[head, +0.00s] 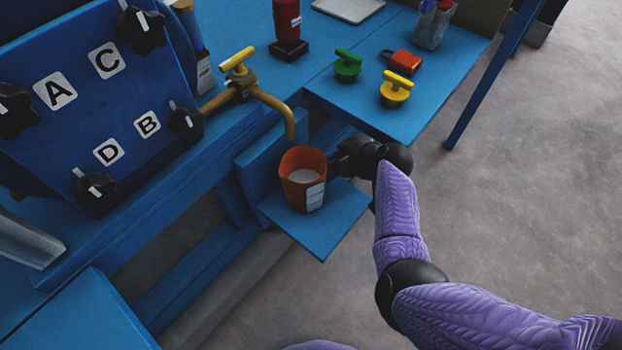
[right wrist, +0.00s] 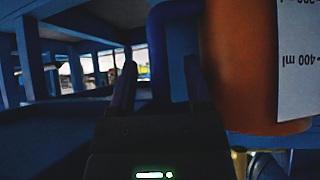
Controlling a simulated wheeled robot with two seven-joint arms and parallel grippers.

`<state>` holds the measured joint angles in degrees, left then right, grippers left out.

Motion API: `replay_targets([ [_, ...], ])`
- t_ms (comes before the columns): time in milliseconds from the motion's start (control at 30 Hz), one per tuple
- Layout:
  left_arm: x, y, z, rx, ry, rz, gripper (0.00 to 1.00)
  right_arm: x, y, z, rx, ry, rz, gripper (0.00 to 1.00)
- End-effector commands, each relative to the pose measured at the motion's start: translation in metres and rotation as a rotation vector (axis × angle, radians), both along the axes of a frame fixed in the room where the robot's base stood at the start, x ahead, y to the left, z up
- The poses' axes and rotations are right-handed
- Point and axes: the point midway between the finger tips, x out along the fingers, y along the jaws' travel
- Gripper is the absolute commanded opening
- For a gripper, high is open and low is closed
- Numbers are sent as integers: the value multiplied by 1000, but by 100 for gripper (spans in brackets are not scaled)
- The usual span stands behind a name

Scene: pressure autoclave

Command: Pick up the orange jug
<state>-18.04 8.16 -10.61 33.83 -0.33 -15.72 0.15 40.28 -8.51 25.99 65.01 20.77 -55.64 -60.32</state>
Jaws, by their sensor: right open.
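The orange jug (head: 301,188) stands upright on a small blue shelf (head: 335,222), below the bent end of a brass spout. It has a pale inside and a white label. In the right wrist view the jug (right wrist: 238,65) fills the right side, very close, with "400 ml" on its label. Whether a finger touches the jug is unclear. My left gripper is out of view.
The brass spout (head: 280,106) with a yellow handle (head: 237,60) hangs above the jug. A blue table (head: 437,98) behind holds a green knob (head: 347,66), a yellow knob (head: 396,89) and a red padlock (head: 404,62). A blue panel with lettered black knobs stands left.

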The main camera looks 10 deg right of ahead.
Motion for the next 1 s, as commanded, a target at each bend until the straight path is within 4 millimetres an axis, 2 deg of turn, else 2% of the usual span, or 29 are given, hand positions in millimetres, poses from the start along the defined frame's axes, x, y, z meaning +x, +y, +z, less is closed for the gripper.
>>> replay_targets([
  [33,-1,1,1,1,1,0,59,0,0,1,0,0,0,60],
  [300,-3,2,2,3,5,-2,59,0,0,1,0,0,0,3],
  [333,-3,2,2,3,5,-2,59,0,0,1,0,0,0,0],
  [1000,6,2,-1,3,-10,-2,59,-1,0,0,-1,2,0,0],
])
